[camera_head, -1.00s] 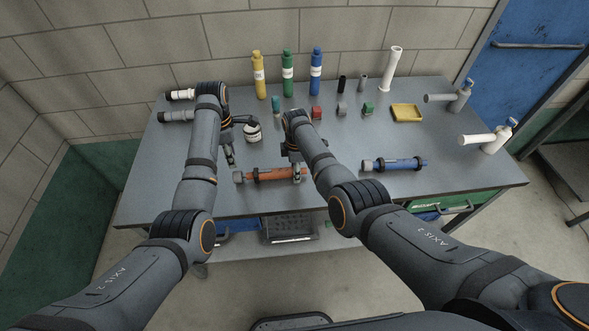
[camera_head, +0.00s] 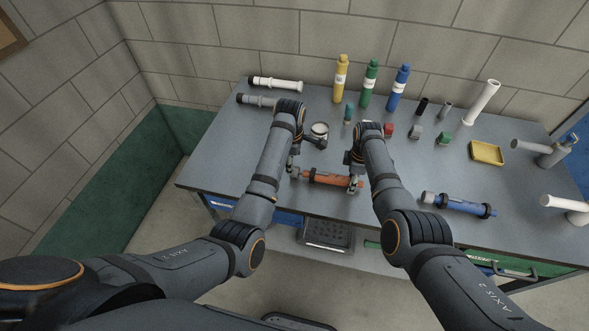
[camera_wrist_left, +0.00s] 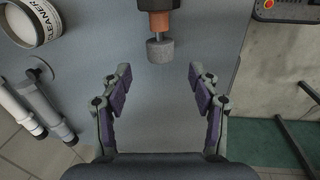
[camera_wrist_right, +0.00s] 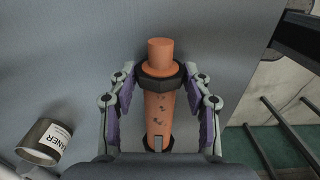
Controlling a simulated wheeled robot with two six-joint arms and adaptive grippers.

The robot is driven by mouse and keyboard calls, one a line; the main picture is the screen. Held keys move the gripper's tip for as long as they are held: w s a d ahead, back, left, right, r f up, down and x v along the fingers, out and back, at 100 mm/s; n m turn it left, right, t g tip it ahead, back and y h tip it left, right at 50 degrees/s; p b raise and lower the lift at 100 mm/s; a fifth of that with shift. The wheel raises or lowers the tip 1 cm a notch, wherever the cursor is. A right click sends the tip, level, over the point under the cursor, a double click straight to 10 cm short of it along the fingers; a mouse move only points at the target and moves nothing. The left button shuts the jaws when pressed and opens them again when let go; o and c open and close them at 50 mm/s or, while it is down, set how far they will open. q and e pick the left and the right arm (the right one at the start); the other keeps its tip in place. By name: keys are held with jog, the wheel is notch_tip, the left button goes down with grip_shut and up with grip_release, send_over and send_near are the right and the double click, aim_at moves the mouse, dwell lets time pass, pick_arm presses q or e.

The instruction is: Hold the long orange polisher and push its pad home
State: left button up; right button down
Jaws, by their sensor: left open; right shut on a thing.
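The long orange polisher (camera_head: 325,178) lies level over the near part of the table in the head view. My right gripper (camera_wrist_right: 158,90) is shut on its orange body (camera_wrist_right: 158,110), below a dark collar. A grey pad (camera_wrist_left: 160,49) sits on the polisher's left end and shows at the top of the left wrist view, below a dark collar. My left gripper (camera_wrist_left: 158,82) is open and empty, its fingers spread to either side below the pad, not touching it. In the head view the left gripper (camera_head: 293,167) partly hides the pad end.
A blue tool (camera_head: 458,205) lies at right. A cleaner tin (camera_head: 319,131) stands behind my left gripper. Yellow, green and blue bottles (camera_head: 371,83) stand at the back, with small blocks in front. A yellow tray (camera_head: 487,153) is at right. Two tubes (camera_head: 275,84) lie at back left.

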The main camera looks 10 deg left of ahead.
pick_arm(q)
jog(key=f, duration=0.4)
jog(key=w+f, duration=0.1)
jog(key=f, duration=0.2)
grip_shut()
